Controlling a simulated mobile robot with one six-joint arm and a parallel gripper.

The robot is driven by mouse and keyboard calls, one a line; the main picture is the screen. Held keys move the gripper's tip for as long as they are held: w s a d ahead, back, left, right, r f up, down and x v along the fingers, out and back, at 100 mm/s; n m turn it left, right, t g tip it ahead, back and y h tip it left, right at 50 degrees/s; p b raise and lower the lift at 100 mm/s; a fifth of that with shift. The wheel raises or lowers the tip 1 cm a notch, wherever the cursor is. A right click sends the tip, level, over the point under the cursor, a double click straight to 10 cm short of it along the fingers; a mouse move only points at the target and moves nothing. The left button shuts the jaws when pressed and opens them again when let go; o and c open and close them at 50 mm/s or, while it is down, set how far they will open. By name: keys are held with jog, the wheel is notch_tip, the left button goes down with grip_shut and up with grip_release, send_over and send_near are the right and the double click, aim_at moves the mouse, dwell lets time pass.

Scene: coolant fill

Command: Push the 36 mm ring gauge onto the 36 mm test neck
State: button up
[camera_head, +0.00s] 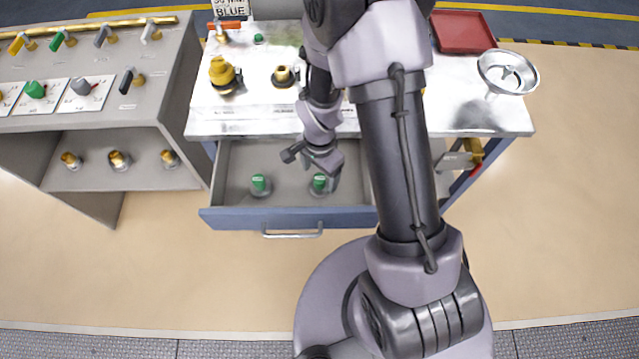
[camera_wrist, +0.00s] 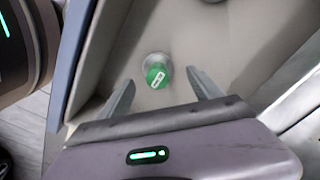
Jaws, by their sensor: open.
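Two green-topped pieces with grey round bases stand in the open drawer, the left one (camera_head: 260,184) and the right one (camera_head: 319,182). I cannot read which, if either, is the 36 mm ring gauge. My gripper (camera_head: 322,166) is over the drawer by the right piece. In the wrist view, my gripper (camera_wrist: 162,90) is open and empty, and one green-topped piece (camera_wrist: 157,73) with a white label shows beyond and between the fingertips. A brass neck (camera_head: 283,75) on a dark base stands on the bench; I cannot tell whether it is the 36 mm test neck.
The open drawer (camera_head: 228,217) has a blue front and walls close around my gripper. The bench (camera_head: 205,118) above holds a yellow fitting (camera_head: 221,70), a red tray (camera_head: 463,33) and a steel bowl (camera_head: 507,72). A grey valve stand (camera_head: 150,110) is at left.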

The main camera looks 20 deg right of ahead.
aim_at(320, 178)
jog(key=f+b, duration=0.1)
jog(key=f, duration=0.1)
jog(key=f+b, duration=0.1)
jog(key=f, duration=0.1)
jog(key=shift+s+a+f, duration=0.1)
jog(key=shift+s+f, duration=0.1)
jog(key=shift+f, duration=0.15)
jog(key=shift+r, duration=0.15)
jog(key=c, duration=1.5)
